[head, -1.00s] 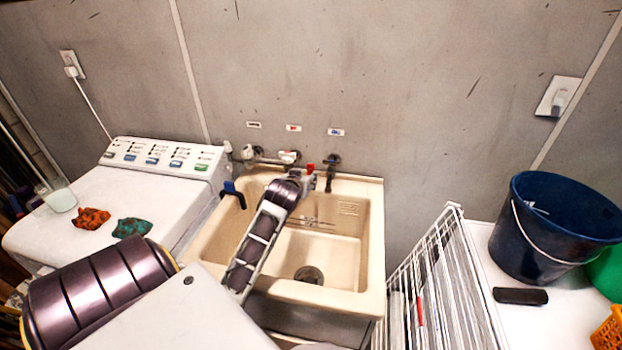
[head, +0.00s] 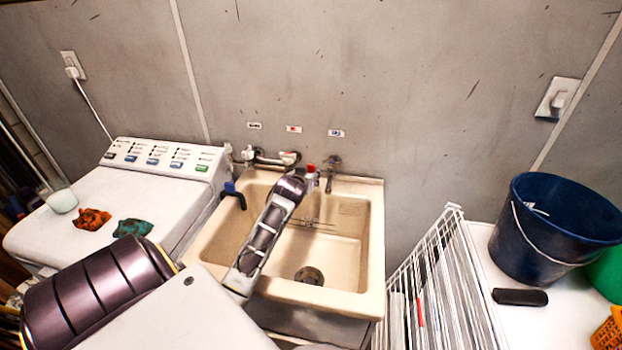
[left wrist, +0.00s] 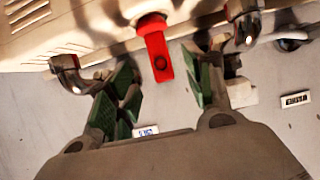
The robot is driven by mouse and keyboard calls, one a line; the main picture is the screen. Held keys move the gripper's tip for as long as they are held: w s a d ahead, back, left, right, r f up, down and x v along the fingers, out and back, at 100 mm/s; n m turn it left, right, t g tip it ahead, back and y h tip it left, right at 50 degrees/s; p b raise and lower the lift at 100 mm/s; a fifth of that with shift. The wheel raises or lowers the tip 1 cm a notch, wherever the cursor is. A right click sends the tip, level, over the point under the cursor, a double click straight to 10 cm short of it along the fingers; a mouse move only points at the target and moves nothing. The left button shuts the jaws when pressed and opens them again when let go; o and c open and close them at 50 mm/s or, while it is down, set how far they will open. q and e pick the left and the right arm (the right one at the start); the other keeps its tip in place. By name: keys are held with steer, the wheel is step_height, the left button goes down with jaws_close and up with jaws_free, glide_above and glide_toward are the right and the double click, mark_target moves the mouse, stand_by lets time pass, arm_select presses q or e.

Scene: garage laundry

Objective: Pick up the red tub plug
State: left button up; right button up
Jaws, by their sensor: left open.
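The red tub plug (left wrist: 158,58) shows in the left wrist view as a flat red tab with a round dark mark. It hangs at the edge of the cream sink (left wrist: 60,35), between my left gripper's green-padded fingers (left wrist: 164,82). The fingers are apart, with a gap on both sides of the tab. In the head view a small red spot, likely the plug (head: 311,168), shows at the sink's back rim beside my left gripper (head: 309,180). The gripper partly hides that area. My right gripper is not in view.
Metal taps (head: 331,165) stand close beside the gripper at the back wall. The sink basin (head: 335,250) is open below. A white washer (head: 120,195) with two cloth-like items is at left. A wire rack (head: 440,270) and dark blue bucket (head: 550,225) are at right.

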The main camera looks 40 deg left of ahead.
arm_select(q)
steer(key=shift+x, duration=1.25)
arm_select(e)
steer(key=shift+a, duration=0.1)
arm_select(q)
steer(key=shift+x, duration=2.6)
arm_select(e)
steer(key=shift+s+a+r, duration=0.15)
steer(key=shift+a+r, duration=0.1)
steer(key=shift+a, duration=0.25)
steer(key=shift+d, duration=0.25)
